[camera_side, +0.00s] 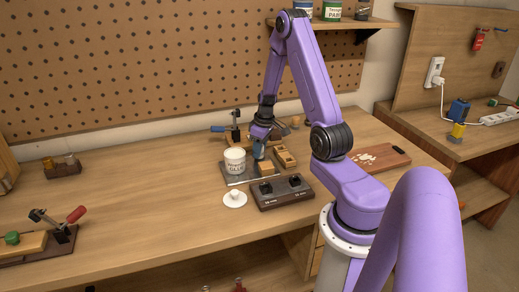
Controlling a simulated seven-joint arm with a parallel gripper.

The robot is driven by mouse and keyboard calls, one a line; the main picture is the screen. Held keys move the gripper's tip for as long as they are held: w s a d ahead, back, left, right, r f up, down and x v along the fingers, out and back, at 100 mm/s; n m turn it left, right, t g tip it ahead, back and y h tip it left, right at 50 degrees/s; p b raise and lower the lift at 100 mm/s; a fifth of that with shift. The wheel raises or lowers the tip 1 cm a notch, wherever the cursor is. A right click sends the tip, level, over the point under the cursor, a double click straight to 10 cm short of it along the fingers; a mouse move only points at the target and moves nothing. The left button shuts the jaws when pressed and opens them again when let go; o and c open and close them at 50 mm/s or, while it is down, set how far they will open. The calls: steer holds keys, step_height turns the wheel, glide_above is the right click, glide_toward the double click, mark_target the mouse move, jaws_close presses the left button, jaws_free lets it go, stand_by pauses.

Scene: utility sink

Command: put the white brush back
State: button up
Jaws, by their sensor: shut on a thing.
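My gripper (260,146) points down just right of a white glue pot (235,164). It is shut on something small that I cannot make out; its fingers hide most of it. I cannot clearly pick out the white brush. A thin white strip (241,182) shows at the front of the dark mat (226,176) under the pot; I cannot tell whether it is a brush or the mat's edge. A white disc with a knob (235,199) lies on the bench in front of the mat.
This is a wooden workbench (140,210), not a sink. A dark block with black knobs (283,193) stands right of the disc. Small wooden blocks (285,156) sit close to my gripper. A board with pale bits (378,158) is farther right. The left middle of the bench is clear.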

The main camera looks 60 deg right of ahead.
steer(key=shift+f, duration=0.25)
steer(key=o, duration=0.9)
steer(key=shift+o, duration=0.2)
steer(key=shift+r, duration=0.1)
